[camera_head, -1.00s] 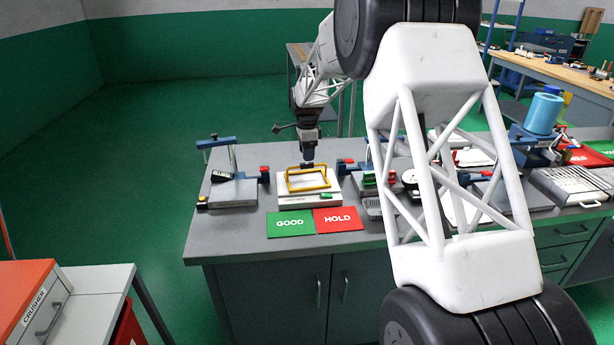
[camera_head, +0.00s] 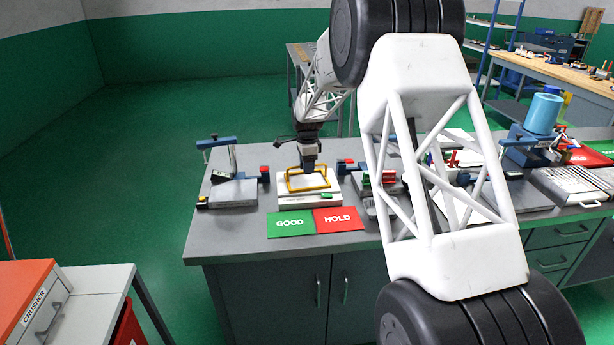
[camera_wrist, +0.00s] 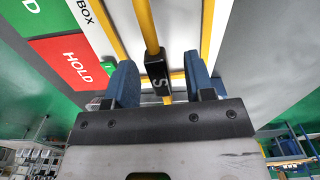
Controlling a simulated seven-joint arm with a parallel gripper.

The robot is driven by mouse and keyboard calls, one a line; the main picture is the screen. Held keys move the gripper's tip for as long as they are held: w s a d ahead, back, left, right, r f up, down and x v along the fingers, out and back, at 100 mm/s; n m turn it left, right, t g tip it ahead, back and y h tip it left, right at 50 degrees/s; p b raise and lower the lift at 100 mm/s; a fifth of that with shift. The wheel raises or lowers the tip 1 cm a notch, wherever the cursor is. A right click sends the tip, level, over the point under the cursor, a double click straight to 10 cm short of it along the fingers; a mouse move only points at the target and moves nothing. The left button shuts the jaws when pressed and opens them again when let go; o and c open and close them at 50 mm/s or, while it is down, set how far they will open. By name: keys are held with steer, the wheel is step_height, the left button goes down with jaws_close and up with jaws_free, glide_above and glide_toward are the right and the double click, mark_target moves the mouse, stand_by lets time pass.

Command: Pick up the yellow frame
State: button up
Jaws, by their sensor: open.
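The yellow frame (camera_head: 310,190) is on the white box (camera_head: 295,202) on the grey bench. My gripper (camera_head: 308,168) is over the far side of the frame. In the wrist view, my gripper (camera_wrist: 160,80) is open, with one blue finger on each side of the black block. I see gaps on both sides of the block, and whether a finger touches it is unclear.
A green GOOD card (camera_head: 290,224) and a red HOLD card (camera_head: 338,219) lie in front of the box. A clamp fixture (camera_head: 232,192) stands to the left, and more fixtures (camera_head: 378,186) stand to the right. My arm hides part of the bench.

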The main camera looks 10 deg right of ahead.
steer(key=shift+f, duration=1)
jaws_close()
